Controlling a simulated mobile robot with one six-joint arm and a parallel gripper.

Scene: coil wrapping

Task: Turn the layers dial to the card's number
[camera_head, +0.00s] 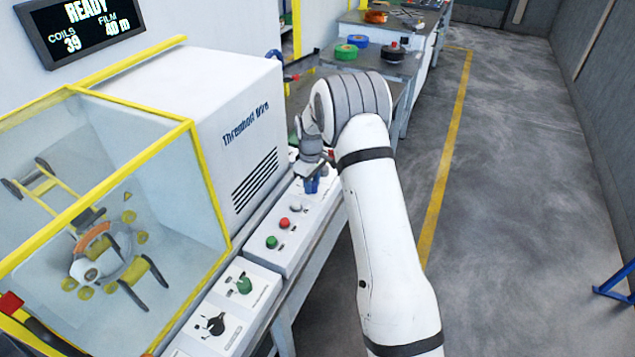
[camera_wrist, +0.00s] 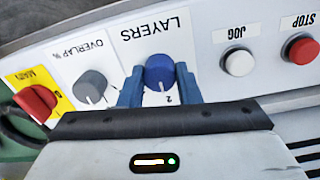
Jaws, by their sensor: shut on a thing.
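The blue layers dial (camera_wrist: 160,76) sits on the white panel under the printed word LAYERS, which shows upside down in the wrist view. A white pointer line on the dial points toward a printed 2. My gripper (camera_wrist: 159,70) has its two blue fingers on either side of the dial, shut on it. In the head view my gripper (camera_head: 311,184) reaches down onto the far part of the control panel (camera_head: 262,262), and the dial is hidden there. I cannot make out any card with a number.
Beside the dial are a grey overlap knob (camera_wrist: 90,87), a red mains switch (camera_wrist: 36,102), a white jog button (camera_wrist: 239,62) and a red stop button (camera_wrist: 303,49). A clear-walled wrapping machine (camera_head: 120,190) stands left of the panel.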

